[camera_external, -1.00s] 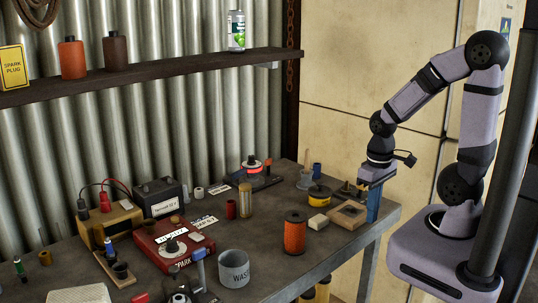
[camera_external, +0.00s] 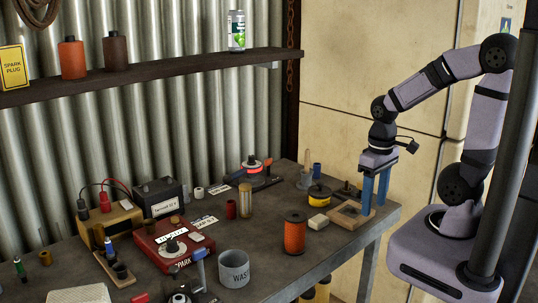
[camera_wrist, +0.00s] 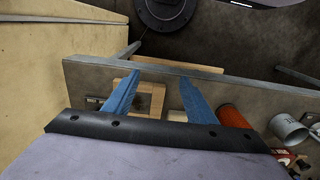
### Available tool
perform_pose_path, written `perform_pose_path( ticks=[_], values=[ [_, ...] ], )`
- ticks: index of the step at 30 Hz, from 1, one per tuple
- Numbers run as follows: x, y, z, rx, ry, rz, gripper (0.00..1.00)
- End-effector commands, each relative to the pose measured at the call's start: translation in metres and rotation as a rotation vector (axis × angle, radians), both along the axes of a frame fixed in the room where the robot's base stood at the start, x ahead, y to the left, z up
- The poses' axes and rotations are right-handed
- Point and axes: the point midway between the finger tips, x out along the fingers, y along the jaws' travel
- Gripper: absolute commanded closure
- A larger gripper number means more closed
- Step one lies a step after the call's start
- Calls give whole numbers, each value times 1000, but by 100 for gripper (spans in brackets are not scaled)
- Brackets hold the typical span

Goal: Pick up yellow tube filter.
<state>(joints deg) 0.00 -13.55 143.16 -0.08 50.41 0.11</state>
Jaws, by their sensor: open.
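A slim, upright amber-yellow tube (camera_external: 245,201), which looks like the yellow tube filter, stands mid-bench in the external view, between a small dark red cylinder and the orange spool. I cannot make it out in the wrist view. My gripper (camera_external: 373,208) is at the bench's right end, well to the right of the tube. Its two blue fingers point down, apart and empty, beside and above a wooden frame (camera_external: 345,221). In the wrist view the open fingers of my gripper (camera_wrist: 160,78) show over the wooden frame (camera_wrist: 151,103).
An orange spool (camera_external: 295,234), a yellow-and-black round tin (camera_external: 319,196) and a pale block (camera_external: 318,221) stand between my gripper and the tube. A dark red cylinder (camera_external: 231,209) is close left of the tube. A grey waste cup (camera_external: 233,269) stands in front. A shelf (camera_external: 150,78) runs above.

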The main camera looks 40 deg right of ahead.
Motion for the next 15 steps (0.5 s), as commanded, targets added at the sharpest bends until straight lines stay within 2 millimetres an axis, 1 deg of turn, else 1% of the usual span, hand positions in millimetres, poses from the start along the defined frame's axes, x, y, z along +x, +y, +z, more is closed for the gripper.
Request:
perform_pose_path(
  ticks=[1,6,8,15],
  values=[
    [2,0,10,0,-8,0,49],
    [1,0,38,0,-7,0,49],
    [12,7,32,14,-31,15,49],
    [58,34,22,63,-159,58,49]
  ],
)
